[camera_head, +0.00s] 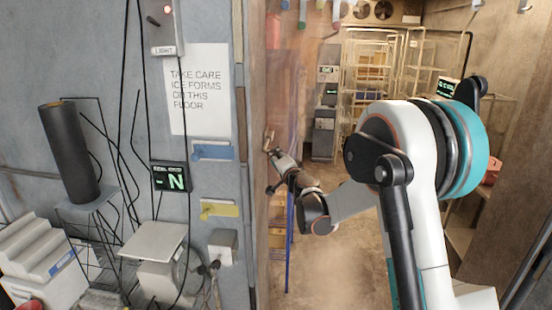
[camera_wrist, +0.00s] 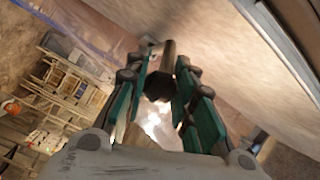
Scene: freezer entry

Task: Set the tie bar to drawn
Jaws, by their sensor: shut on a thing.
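A short brass-coloured bar with a dark faceted end, which I take for the tie bar (camera_wrist: 168,56), stands out from the pale wall in the wrist view. My gripper (camera_wrist: 162,80) has its teal-padded fingers on both sides of the dark end and is shut on it. In the head view my gripper (camera_head: 275,158) is at the inner edge of the doorway, and a small part of the tie bar (camera_head: 269,137) shows just above it. The bar's mount is partly hidden.
The grey wall left of the doorway carries a blue handle (camera_head: 212,151), a yellow handle (camera_head: 220,209) and a notice (camera_head: 197,90). Strip curtains hang at the doorway's top. Wire racks (camera_head: 370,70) stand at the back. The floor (camera_head: 345,255) inside is clear in the middle.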

